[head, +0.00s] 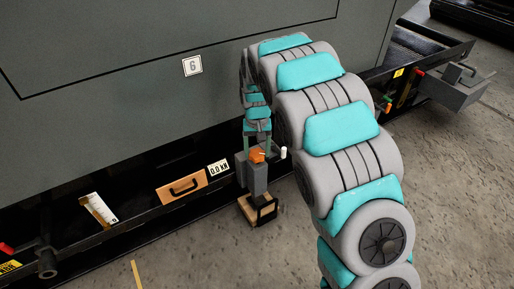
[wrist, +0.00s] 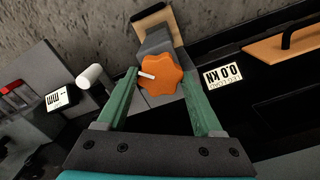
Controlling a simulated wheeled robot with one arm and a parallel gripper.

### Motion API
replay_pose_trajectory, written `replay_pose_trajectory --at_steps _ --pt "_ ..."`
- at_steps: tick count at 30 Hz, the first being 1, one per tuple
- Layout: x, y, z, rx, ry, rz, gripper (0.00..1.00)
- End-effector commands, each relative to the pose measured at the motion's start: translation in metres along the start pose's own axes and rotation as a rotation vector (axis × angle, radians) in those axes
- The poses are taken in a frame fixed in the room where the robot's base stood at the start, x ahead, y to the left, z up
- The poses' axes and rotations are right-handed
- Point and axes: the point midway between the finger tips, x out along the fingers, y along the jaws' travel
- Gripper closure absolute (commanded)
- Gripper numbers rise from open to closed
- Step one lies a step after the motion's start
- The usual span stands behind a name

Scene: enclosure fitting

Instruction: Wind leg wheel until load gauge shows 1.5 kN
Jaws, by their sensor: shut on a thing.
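The orange lobed leg wheel (head: 257,155) sits on top of a grey leg (head: 258,178) at the enclosure's lower edge. In the wrist view the wheel (wrist: 162,76) has a white pointer mark toward its left side. My gripper (wrist: 161,74) has its two green fingers closed on the wheel's left and right sides. In the head view my gripper (head: 257,147) comes down onto the wheel from above. The load gauge label (head: 218,168) reads 0.0 kN; it also shows upside down in the wrist view (wrist: 222,74). The leg's foot is over a wooden pad (head: 246,210).
A white peg (head: 283,153) stands just right of the wheel. A wooden panel with a dark handle (head: 182,187) is left of the gauge. A white scale plate (head: 99,209) lies farther left. The grey enclosure wall (head: 120,90), marked 6, rises behind. Concrete floor in front is mostly clear.

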Motion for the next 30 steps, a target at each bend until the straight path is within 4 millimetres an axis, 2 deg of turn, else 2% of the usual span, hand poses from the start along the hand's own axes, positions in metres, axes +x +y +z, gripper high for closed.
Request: replay_pose_trajectory --at_steps 9,23,24,30 --pt "-0.0019 -0.0005 -0.0011 0.100 0.004 0.000 0.88" --pt "-0.0014 -0.0006 -0.0013 0.113 0.005 -0.001 0.88" --pt "-0.0014 -0.0006 -0.0012 0.113 0.005 -0.001 0.29" --pt "-0.0008 -0.0003 -0.0007 0.113 0.003 0.000 0.06"
